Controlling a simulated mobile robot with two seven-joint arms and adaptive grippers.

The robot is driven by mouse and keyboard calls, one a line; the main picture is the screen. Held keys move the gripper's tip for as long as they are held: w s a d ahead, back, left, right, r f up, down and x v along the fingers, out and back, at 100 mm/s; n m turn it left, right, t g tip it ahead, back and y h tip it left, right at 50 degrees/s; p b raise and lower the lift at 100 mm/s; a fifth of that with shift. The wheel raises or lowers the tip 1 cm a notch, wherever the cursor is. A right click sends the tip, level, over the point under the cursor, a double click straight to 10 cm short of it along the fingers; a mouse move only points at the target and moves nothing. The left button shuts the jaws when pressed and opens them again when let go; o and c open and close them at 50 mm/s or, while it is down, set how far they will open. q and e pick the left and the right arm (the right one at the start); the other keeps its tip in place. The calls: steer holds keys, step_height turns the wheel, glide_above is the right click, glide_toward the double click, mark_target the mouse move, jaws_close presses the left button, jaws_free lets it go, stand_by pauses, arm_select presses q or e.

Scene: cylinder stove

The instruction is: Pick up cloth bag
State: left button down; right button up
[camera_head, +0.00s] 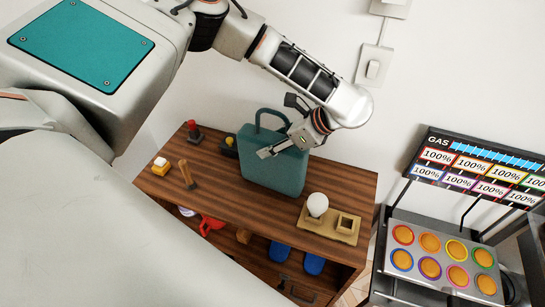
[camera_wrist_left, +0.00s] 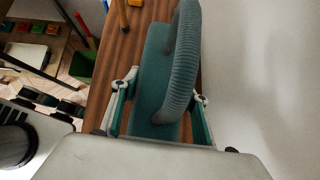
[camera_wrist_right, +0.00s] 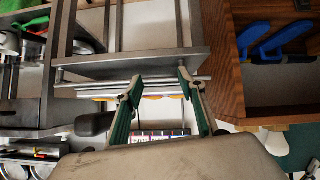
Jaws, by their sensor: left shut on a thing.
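The cloth bag (camera_head: 268,172) is teal with a looped handle and stands upright on the wooden shelf's top (camera_head: 335,183). My left gripper (camera_head: 276,150) is at the bag's upper part, below the handle. In the left wrist view the bag (camera_wrist_left: 155,75) sits between the two fingers of my left gripper (camera_wrist_left: 160,110), with its ribbed handle (camera_wrist_left: 184,65) arching close to the camera. My left gripper is shut on the bag. My right gripper (camera_wrist_right: 157,85) shows only in its own wrist view; its fingers are apart with nothing between them.
A white ball on a wooden holder (camera_head: 345,224) stands right of the bag. A wooden-handled tool (camera_head: 186,174), a yellow-based block (camera_head: 161,166) and a red-topped item (camera_head: 193,130) stand to the left. A gas panel (camera_head: 480,165) is at the right. The wall is close behind.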

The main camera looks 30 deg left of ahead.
arm_select(q)
steer(key=shift+r, duration=0.1)
step_height(320, 180, up, 20)
steer(key=shift+f, duration=0.1)
stand_by(0.4)
steer(key=shift+s, duration=0.1)
stand_by(0.7)
